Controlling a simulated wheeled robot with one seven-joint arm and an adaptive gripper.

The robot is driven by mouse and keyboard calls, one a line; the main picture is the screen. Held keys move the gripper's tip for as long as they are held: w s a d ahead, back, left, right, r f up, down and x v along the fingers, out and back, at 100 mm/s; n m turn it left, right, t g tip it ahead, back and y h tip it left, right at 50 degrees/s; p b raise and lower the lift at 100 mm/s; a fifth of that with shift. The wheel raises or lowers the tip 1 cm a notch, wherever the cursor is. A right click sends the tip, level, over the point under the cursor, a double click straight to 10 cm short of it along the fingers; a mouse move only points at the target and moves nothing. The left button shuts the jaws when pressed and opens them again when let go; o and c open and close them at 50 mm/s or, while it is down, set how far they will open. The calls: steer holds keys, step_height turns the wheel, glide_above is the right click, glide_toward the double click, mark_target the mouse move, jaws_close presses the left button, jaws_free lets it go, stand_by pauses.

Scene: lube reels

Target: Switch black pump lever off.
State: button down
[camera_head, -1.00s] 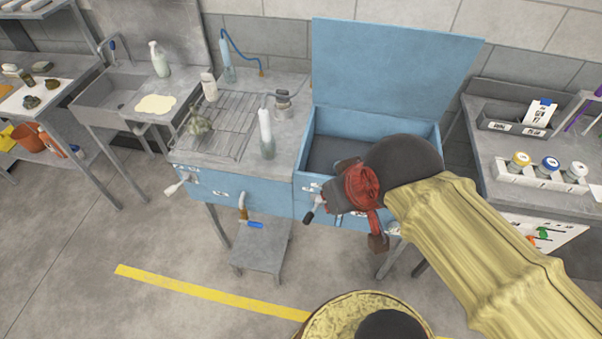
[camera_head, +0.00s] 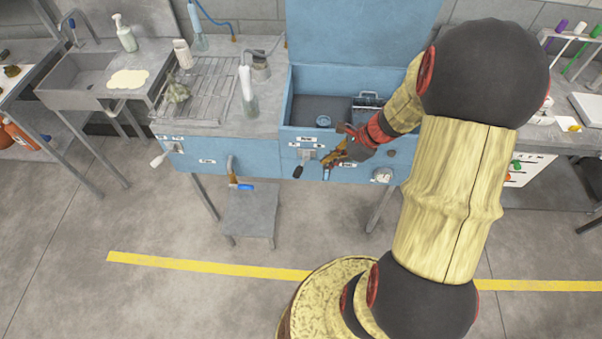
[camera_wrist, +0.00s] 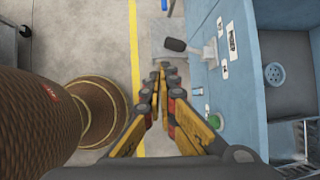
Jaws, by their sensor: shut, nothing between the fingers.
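The black pump lever (camera_head: 299,170) is on the front panel of the blue tank unit, its black handle slanting down and left from a pale metal pivot. In the wrist view its black grip (camera_wrist: 175,45) sticks out from the panel, just beyond my fingertips. My gripper (camera_head: 330,160) is in front of the panel, just right of the lever. In the wrist view the fingers (camera_wrist: 165,68) are together and empty. A small gap seems to separate them from the lever; contact cannot be told.
A white-handled lever (camera_head: 159,159) is on the panel's left part. A pale round knob (camera_head: 382,175) is right of my gripper. The blue tank (camera_head: 284,97) stands open above the panel. A low step (camera_head: 247,213) stands below, left.

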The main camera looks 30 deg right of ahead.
steer(key=w+r+m, duration=0.1)
steer(key=w+m, duration=0.1)
steer(key=m+b, duration=0.2)
steer(key=b, duration=0.3)
glide_toward(301, 170)
steer(key=shift+t+h, duration=0.3)
steer(key=shift+t, duration=0.1)
steer(key=x, duration=0.6)
steer(key=shift+s+a+f, duration=0.1)
steer(key=shift+a+f, duration=0.2)
steer(key=shift+a, duration=0.05)
steer(key=shift+f, duration=0.1)
steer(key=shift+w+a+m, duration=0.45)
steer(key=shift+a+m, duration=0.05)
steer(key=shift+a, duration=0.1)
steer(key=shift+w, duration=0.2)
steer(key=shift+s, duration=0.1)
